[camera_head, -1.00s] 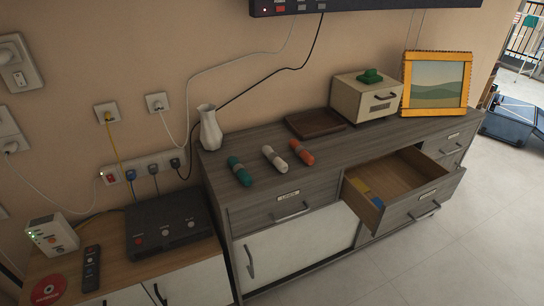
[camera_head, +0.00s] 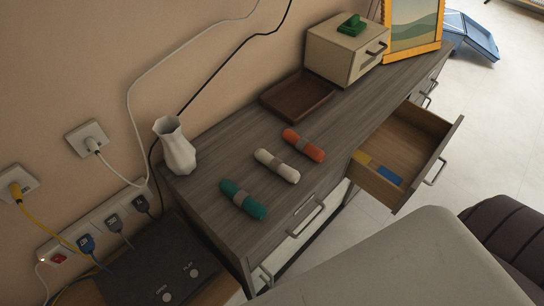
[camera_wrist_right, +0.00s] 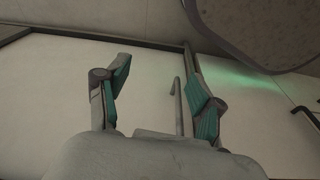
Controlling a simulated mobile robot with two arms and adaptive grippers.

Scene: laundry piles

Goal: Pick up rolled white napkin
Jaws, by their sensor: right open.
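The rolled white napkin (camera_head: 277,166) lies on the grey wooden dresser top (camera_head: 225,157), with a grey band around its middle. It lies between a rolled teal napkin (camera_head: 243,199) on its left and a rolled orange napkin (camera_head: 303,145) on its right, apart from both. My right gripper shows in the right wrist view (camera_wrist_right: 158,88), open with nothing between its teal-padded fingers. It faces pale panels with a handle, and no napkin shows there. In the head view only a pale part of my arm shows at lower right. My left gripper is not in view.
A white vase (camera_head: 175,147) stands at the dresser's left end. A brown tray (camera_head: 297,96) lies behind the napkins, beside a cream box (camera_head: 343,50) and a framed picture (camera_head: 412,30). An open drawer (camera_head: 436,160) juts out at right, with blue and yellow items inside.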

